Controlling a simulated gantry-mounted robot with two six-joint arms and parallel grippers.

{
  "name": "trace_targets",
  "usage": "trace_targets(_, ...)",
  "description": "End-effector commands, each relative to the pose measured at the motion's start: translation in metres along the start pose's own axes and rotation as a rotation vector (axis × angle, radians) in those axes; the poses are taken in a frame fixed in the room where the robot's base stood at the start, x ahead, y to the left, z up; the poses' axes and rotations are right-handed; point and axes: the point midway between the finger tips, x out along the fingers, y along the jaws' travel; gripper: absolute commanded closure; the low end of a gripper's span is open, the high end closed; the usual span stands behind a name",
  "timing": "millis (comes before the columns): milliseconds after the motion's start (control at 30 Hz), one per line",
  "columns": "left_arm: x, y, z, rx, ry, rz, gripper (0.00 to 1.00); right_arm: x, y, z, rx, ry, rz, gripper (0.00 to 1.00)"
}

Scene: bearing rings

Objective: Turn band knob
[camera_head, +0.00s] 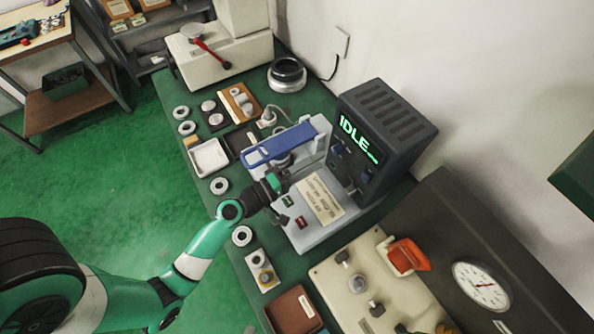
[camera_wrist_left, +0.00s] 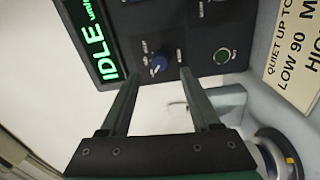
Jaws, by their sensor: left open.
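A dark instrument box (camera_head: 385,125) with a green IDLE display (camera_head: 354,134) stands on the bench. Its front panel carries small blue knobs, one of them (camera_head: 366,176) at the lower right. In the left wrist view, a blue pointer knob (camera_wrist_left: 158,65) with small, unreadable labels around it shows between the fingertips, apart from both. I cannot tell which knob in the head view this is. My left gripper (camera_head: 274,184) is open and empty in front of the panel; its two fingers also show in the left wrist view (camera_wrist_left: 158,76). My right gripper is out of view.
A grey machine base with a blue lever arm (camera_head: 285,143) and a placard (camera_head: 320,198) lies close to the gripper. Rings (camera_head: 220,186), trays and a beige fixture (camera_head: 352,280) occupy the bench.

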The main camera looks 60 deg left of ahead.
Motion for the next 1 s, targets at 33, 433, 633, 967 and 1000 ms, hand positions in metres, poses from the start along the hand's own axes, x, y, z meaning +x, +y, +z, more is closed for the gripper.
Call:
trace_targets(33,-0.014,-0.004,0.000,-0.002,0.003,-0.003,0.37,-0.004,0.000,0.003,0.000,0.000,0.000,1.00)
trace_targets(433,-0.070,0.000,0.000,-0.001,0.000,0.000,0.37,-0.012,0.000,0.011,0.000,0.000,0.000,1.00)
trace_targets(633,-0.070,0.000,0.001,-0.001,-0.001,0.001,0.37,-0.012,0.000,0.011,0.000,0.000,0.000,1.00)
trace_targets(967,-0.070,0.000,0.001,-0.001,-0.002,0.001,0.37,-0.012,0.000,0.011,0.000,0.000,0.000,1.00)
trace_targets(1000,-0.069,0.000,0.003,-0.001,-0.009,0.002,0.37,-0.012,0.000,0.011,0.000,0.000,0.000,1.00)
